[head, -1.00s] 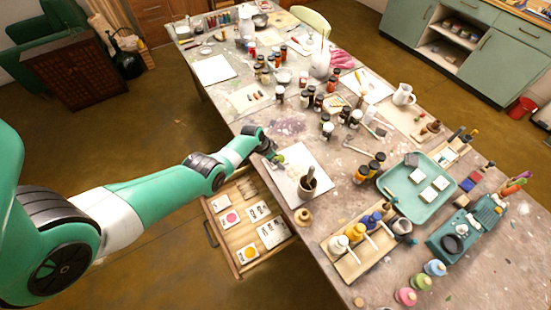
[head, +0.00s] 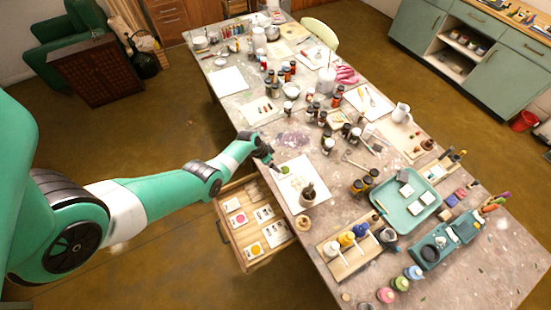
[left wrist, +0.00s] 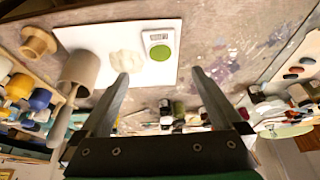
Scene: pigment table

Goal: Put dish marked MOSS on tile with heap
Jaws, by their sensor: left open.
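The small white dish with a round green fill (left wrist: 159,44) lies on the white tile (left wrist: 90,38) in the left wrist view. Its mark is too small to read. A pale heap (left wrist: 126,62) lies on the same tile beside the dish. In the head view the green fill (head: 284,169) shows near the tile's (head: 312,172) far left corner; the pale heap is hard to make out there. My left gripper (left wrist: 159,73) is open and empty, its fingertips apart from the dish. It is close to that tile corner in the head view (head: 271,164). My right gripper is not in view.
A mortar with pestle (head: 307,196) stands at the tile's near end. An open drawer (head: 228,236) below the table edge holds several similar white dishes, with red and yellow among them. Bottles and a teal tray (head: 427,212) stand to the right.

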